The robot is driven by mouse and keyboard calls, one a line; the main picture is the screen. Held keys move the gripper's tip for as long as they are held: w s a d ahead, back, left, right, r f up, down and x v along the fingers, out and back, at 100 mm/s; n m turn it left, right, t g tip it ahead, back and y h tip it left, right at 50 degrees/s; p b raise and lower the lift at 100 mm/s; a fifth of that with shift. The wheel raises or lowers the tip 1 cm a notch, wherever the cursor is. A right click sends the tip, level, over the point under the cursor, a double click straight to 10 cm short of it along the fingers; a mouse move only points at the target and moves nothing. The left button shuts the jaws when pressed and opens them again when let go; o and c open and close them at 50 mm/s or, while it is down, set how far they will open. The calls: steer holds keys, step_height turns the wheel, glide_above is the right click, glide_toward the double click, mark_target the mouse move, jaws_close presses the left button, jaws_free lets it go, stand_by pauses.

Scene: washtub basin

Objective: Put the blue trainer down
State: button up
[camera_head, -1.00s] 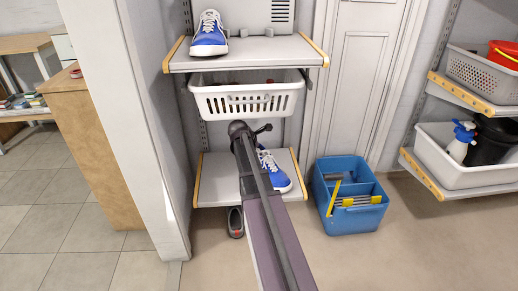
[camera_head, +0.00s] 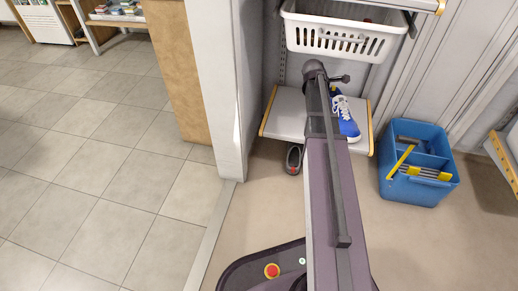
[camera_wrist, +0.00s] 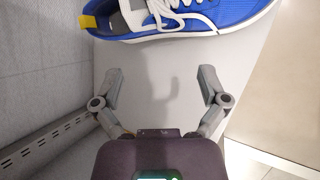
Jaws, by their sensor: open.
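The blue trainer (camera_head: 347,118) with white laces and a white sole stands on the low grey shelf (camera_head: 287,113). My arm hides part of it in the head view. In the wrist view the trainer (camera_wrist: 180,16) lies across the top of the picture, its heel with a yellow tab at the left. My gripper (camera_wrist: 162,76) is open and empty, its two fingers spread over the bare shelf (camera_wrist: 150,60). The fingertips are apart from the trainer, with a strip of shelf showing between. In the head view my arm hides the fingers.
A white basket (camera_head: 338,38) hangs above the low shelf. A grey shoe (camera_head: 294,158) is on the floor beside the shelf. A blue caddy (camera_head: 418,163) stands on the floor at right. A wall end (camera_head: 219,90) stands left of the shelf; the tiled floor beyond is clear.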

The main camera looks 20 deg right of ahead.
steer(key=s+a+f+m+y, duration=0.1)
steer(key=s+a+m, duration=0.3)
steer(key=a, duration=0.7)
steer(key=s+a+f+m+g+y, duration=0.1)
steer(key=s+a+m+y, duration=0.2)
steer(key=a, duration=0.9)
steer(key=s+a+f+m+y, duration=0.1)
steer(key=s+a+m+y, duration=0.1)
steer(key=s+a+m, duration=0.4)
steer(key=s+a, duration=0.3)
steer(key=a, duration=0.3)
steer(key=shift+s+f+m+g+y, duration=0.15)
steer(key=shift+s+m+g+y, duration=0.15)
steer(key=shift+s+g, duration=0.1)
